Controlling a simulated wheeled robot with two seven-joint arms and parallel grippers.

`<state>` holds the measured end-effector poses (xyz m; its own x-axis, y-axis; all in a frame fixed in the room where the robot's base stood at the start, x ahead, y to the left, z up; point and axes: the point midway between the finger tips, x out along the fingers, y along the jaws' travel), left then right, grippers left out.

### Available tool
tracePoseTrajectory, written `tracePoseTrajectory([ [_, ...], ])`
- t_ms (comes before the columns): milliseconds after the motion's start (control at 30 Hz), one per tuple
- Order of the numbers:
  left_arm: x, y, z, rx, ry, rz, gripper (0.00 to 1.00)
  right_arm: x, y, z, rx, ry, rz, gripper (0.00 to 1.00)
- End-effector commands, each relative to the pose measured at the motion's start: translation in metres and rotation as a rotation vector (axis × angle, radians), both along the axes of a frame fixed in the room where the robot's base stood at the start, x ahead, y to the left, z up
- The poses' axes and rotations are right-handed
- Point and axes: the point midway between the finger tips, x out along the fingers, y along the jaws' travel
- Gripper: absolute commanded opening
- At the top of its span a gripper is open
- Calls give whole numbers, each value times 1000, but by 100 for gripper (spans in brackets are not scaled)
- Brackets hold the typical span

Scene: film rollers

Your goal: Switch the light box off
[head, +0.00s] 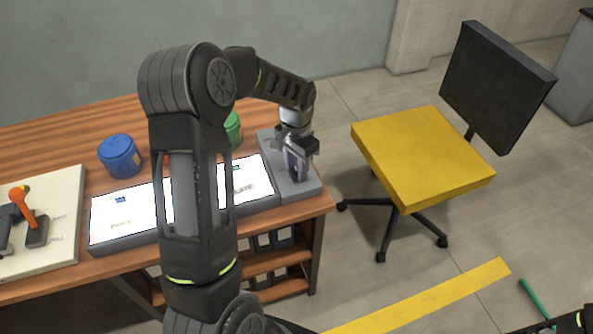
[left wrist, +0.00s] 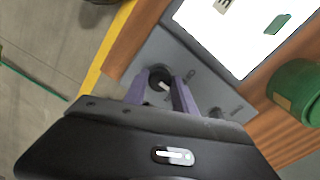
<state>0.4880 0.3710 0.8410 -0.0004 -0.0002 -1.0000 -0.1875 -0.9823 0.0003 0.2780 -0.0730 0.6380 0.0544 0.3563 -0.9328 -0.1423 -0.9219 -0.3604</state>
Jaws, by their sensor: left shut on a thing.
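The light box (head: 170,238) lies on the wooden table, its white panel (head: 122,214) bright, partly hidden behind my left arm. A grey control strip (head: 303,190) forms its right end. My left gripper (head: 297,166) points down over this strip. In the left wrist view its purple fingers (left wrist: 160,92) are shut on a dark round knob (left wrist: 159,76) with a white mark. The bright panel (left wrist: 243,25) also shows there, at the top. A second small control (left wrist: 216,112) sits on the strip, partly hidden by the gripper. My right gripper is not in view.
A blue jar (head: 121,157) and a green jar (head: 233,130) stand behind the box. A cream board with an orange-handled device (head: 24,200) is at the left. A yellow chair (head: 420,150) stands right of the table. A green rod (head: 535,300) is at lower right.

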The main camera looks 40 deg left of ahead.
Motion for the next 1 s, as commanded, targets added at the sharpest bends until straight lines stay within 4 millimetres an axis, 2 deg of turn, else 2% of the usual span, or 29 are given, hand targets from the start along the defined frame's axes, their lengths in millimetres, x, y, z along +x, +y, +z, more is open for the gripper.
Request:
tracePoseTrajectory([
  [500,1,0,0,1,-2,441,0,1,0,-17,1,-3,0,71],
  [733,0,0,0,1,-1,541,0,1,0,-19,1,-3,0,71],
  [1000,0,0,1,1,-1,574,0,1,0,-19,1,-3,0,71],
])
